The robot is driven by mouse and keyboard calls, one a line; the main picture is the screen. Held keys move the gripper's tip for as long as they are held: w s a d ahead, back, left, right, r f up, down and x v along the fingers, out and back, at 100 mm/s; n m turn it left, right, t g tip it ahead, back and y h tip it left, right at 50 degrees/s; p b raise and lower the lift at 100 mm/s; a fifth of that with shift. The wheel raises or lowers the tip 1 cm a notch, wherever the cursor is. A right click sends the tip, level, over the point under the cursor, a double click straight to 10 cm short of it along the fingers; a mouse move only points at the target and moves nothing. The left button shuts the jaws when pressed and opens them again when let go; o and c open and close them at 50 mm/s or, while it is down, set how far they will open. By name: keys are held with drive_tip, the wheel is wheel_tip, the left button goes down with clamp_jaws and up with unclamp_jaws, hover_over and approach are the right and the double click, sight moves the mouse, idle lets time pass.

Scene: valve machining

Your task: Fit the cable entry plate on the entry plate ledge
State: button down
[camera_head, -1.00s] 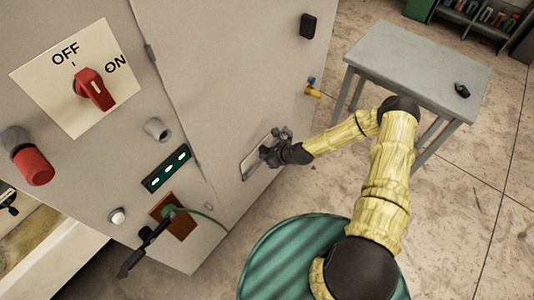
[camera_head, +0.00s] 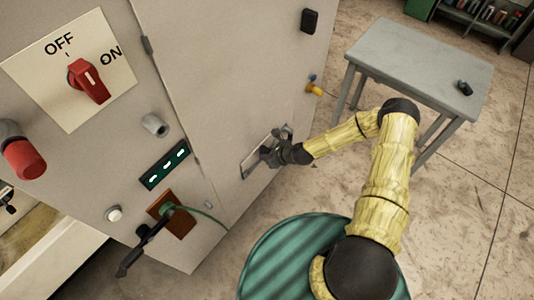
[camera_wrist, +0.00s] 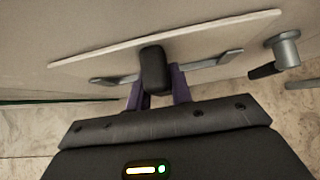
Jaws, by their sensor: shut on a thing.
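The cable entry plate (camera_head: 252,163) is a pale flat panel at the lower right of the grey cabinet front. In the wrist view the plate (camera_wrist: 205,48) lies at or very close to the cabinet face, its long edge slightly tilted. I cannot tell whether it touches. A black knob (camera_wrist: 154,70) stands out from its middle. My gripper (camera_head: 284,151) is shut on this knob, with purple fingers (camera_wrist: 158,92) on either side. A grey strip with end tabs (camera_wrist: 228,58), perhaps the entry plate ledge, runs behind the knob. Its contact with the plate is unclear.
A metal stub with a black end (camera_wrist: 284,50) sticks out right of the plate. The cabinet carries a red switch (camera_head: 88,80) and a plug with a green cable (camera_head: 165,225). A grey table (camera_head: 415,65) with a small dark object stands right. A green drum (camera_head: 285,255) is below my arm.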

drive_tip(key=shift+f+b, duration=1.3)
drive_tip(key=shift+f, duration=0.6)
drive_tip(key=c, duration=1.2)
unclamp_jaws()
drive_tip(key=shift+o, duration=0.2)
drive_tip(key=shift+d, duration=0.1)
drive_tip(key=p+v, duration=0.2)
drive_tip(key=v, duration=1.5)
drive_tip(key=shift+r, duration=0.15)
